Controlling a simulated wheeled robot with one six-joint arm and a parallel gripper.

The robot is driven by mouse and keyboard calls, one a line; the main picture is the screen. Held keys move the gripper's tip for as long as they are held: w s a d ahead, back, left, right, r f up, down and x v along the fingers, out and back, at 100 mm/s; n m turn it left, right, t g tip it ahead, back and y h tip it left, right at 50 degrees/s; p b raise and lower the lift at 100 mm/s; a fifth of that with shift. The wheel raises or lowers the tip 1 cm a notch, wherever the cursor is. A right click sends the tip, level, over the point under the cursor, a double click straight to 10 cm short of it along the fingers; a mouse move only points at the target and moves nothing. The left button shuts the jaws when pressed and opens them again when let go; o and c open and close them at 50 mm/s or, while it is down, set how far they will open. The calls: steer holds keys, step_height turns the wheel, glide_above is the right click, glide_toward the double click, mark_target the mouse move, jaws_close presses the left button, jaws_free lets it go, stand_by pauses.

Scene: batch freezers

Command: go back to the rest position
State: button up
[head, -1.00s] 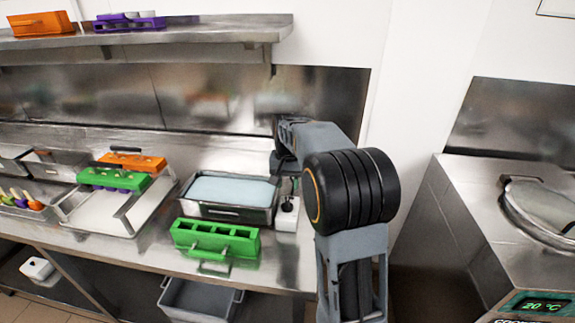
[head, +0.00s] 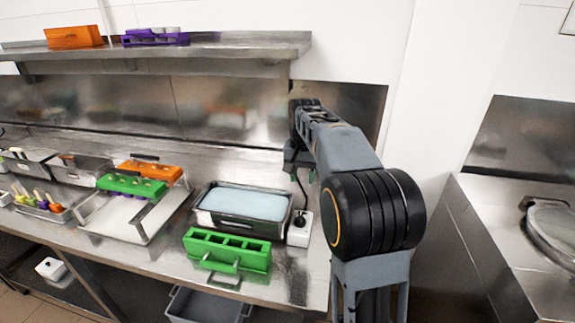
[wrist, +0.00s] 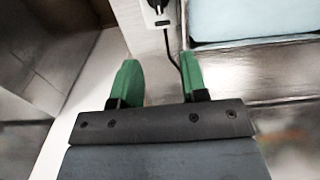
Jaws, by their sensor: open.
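My gripper (wrist: 157,80) shows in the wrist view with its two green fingers apart and nothing between them. In the head view my arm rises at the right of the counter and bends away toward the back wall. My gripper (head: 298,172) is partly hidden there behind the arm, above the counter near the white socket box.
A steel pan of pale blue liquid (head: 243,205) and a green mould (head: 228,252) stand on the counter. A white socket box (head: 300,229) with a black cable is beside the pan. A shelf (head: 220,52) hangs above. A steel machine (head: 500,235) stands right.

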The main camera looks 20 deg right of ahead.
steer(key=f, duration=0.1)
steer(key=s+a+f+n, duration=0.1)
steer(key=f, duration=0.1)
steer(key=s+f+n, duration=0.1)
steer(key=shift+s+a+f+t, duration=0.2)
steer(key=shift+f+t, duration=0.1)
steer(key=shift+f, duration=0.1)
steer(key=s+a+f+n+t, duration=0.1)
steer(key=s+a, duration=0.3)
steer(key=s, duration=0.5)
steer(key=s+a+f+n+t, duration=0.1)
steer(key=s+a+n+t, duration=0.1)
steer(key=s, duration=0.6)
steer(key=a+n, duration=0.1)
steer(key=a, duration=0.1)
steer(key=shift+s+a+f+n, duration=0.15)
steer(key=shift+s+a+n, duration=0.15)
steer(key=shift+s+a, duration=0.05)
